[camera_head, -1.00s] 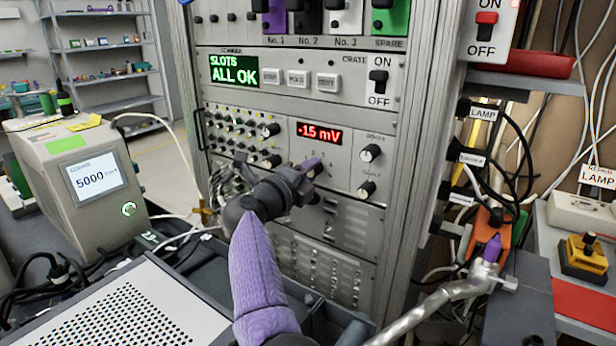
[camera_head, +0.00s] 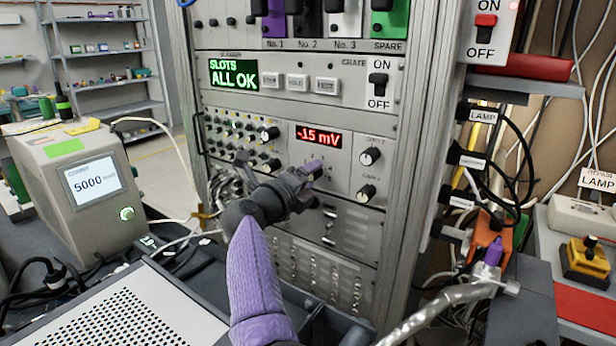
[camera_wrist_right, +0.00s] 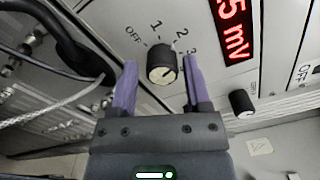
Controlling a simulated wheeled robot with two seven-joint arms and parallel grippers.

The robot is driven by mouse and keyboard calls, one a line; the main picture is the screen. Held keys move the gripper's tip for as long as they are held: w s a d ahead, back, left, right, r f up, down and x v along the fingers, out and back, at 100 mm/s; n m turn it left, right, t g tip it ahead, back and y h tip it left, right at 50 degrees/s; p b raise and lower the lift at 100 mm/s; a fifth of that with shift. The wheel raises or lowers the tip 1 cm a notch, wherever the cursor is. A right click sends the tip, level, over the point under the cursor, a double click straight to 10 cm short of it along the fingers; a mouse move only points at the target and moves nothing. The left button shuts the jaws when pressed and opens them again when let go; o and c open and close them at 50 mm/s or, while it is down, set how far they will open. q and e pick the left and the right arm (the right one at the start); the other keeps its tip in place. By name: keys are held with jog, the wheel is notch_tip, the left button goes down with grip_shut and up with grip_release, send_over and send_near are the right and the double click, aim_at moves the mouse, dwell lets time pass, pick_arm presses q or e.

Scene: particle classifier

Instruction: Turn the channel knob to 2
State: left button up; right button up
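The channel knob (camera_wrist_right: 161,65) is a round black knob with a pale face in the right wrist view. OFF, 1, 2 and 3 are printed around it; I cannot tell for sure which label it points to. My right gripper (camera_wrist_right: 160,72) is open, with one purple finger on each side of the knob and a small gap visible on both sides. In the head view my right gripper (camera_head: 311,184) is at the panel below the red display (camera_head: 319,136), which reads -1.5 mV, and covers the knob. My left gripper is not in view.
Two more black knobs, an upper one (camera_head: 370,156) and a lower one (camera_head: 367,192), sit right of the gripper. A panel of small connectors (camera_head: 240,140) is to the left. A grey counter box (camera_head: 80,190) stands at the left. Cables hang at the right.

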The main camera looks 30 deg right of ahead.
jog(key=shift+o, duration=0.6)
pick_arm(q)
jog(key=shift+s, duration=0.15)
pick_arm(e)
jog(key=shift+r, duration=0.1)
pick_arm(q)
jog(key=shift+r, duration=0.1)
pick_arm(e)
jog(key=shift+a, duration=0.1)
pick_arm(q)
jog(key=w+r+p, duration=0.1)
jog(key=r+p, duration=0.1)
jog(key=p, duration=0.1)
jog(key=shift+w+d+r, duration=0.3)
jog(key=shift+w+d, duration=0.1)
pick_arm(e)
jog(key=v, duration=0.9)
jog(key=shift+s+a, duration=0.2)
jog(key=shift+a, duration=0.15)
